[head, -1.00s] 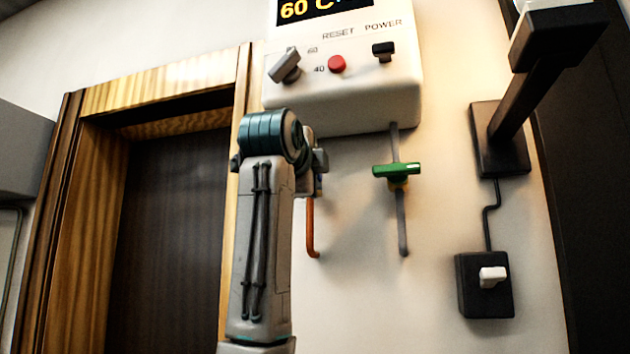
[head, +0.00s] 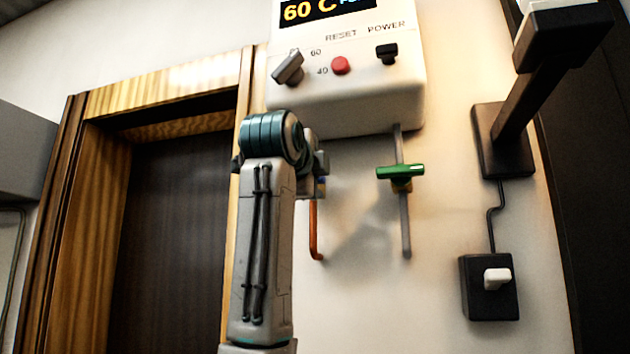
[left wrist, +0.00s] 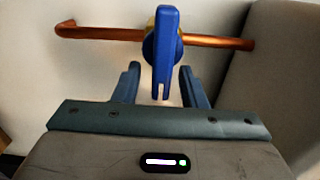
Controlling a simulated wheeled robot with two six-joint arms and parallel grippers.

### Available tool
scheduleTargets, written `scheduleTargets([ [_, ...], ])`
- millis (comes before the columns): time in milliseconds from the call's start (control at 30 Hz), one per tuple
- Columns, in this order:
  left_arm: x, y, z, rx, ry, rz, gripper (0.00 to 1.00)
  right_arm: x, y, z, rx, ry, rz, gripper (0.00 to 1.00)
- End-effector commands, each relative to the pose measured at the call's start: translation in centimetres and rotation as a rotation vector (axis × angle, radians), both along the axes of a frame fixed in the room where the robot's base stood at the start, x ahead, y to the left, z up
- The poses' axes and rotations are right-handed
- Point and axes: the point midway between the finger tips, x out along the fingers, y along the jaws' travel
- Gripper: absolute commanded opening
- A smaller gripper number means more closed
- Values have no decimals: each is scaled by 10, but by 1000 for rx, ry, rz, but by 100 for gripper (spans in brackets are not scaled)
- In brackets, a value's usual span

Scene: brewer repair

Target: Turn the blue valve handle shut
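The blue valve handle (left wrist: 167,45) shows in the left wrist view, mounted on a horizontal-looking copper pipe (left wrist: 100,33). In that picture the handle lies across the pipe, with its lower end towards my gripper. My left gripper (left wrist: 160,78) is open, one finger on each side of the handle's lower end, with gaps showing. In the head view my left arm hides nearly all of the handle and gripper; the copper pipe (head: 315,235) shows below them. My right gripper is in neither view.
A white heater (head: 345,95) with a knob and buttons hangs above. A green valve handle (head: 400,172) on a grey pipe is to the right. Farther right are a black lever (head: 530,100) and a switch box (head: 489,288). A wooden door frame (head: 245,90) stands left.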

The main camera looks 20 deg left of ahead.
Motion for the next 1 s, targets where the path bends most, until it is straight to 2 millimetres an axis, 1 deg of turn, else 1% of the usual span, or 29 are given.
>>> scheduleTargets([
  [167,-28,1,-4,0,-5,0,38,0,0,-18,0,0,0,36],
  [300,-57,3,-5,-1,-5,0,38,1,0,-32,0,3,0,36],
  [400,-76,4,-4,-1,-3,1,38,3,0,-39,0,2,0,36],
  [500,-90,5,-3,-1,-2,1,38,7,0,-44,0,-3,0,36],
  [600,-99,6,-3,-1,-1,1,38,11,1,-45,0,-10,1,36],
  [700,-103,6,-2,-1,1,1,38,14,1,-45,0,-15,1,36],
  [1000,-103,6,-1,-1,2,1,38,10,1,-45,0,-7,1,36],
])
